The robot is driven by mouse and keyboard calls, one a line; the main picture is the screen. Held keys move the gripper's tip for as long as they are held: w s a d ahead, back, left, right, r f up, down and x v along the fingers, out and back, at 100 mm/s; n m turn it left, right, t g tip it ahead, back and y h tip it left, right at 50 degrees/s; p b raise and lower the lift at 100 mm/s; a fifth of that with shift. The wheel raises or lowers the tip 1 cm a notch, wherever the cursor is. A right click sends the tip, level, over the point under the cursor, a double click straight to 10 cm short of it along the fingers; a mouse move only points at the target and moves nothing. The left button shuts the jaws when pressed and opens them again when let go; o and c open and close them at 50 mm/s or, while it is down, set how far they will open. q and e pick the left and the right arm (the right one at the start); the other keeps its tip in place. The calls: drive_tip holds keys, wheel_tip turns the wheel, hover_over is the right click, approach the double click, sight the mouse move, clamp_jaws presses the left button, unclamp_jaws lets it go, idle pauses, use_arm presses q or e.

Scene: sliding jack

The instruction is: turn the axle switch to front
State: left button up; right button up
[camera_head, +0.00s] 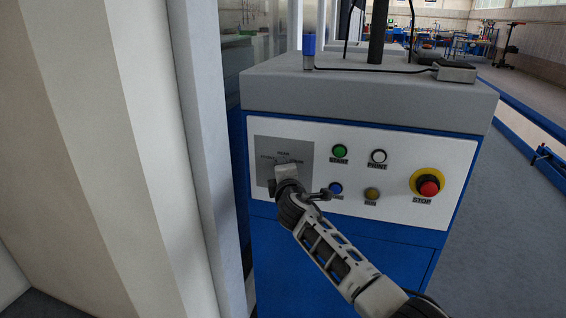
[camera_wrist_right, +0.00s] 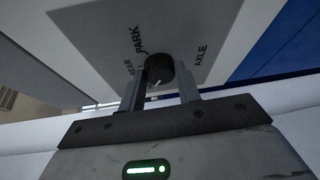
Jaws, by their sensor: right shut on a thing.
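The axle switch is a black round knob (camera_wrist_right: 160,69) on a grey label plate (camera_wrist_right: 85,35) in the right wrist view. I can read PARK, AXLE and what looks like REAR around it. A pale mark shows on the knob's lower edge. My right gripper (camera_wrist_right: 160,85) is shut on the knob, one finger on each side. In the head view the right gripper (camera_head: 286,174) is at the grey plate (camera_head: 265,150) on the left of the control panel and hides the knob. The plate's lettering is too small to read surely there. My left gripper is not in view.
The white panel (camera_head: 395,210) has a green button (camera_head: 339,151), a white button (camera_head: 379,156), a blue button (camera_head: 335,188), a yellowish button (camera_head: 372,194) and a red stop button (camera_head: 428,187). A pale column (camera_head: 205,150) stands close on the left. Open floor lies right.

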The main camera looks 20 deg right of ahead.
drive_tip(key=shift+f, duration=0.1)
idle(0.4)
drive_tip(key=o, duration=1)
drive_tip(key=p+v, duration=0.2)
drive_tip(key=v, duration=1.4)
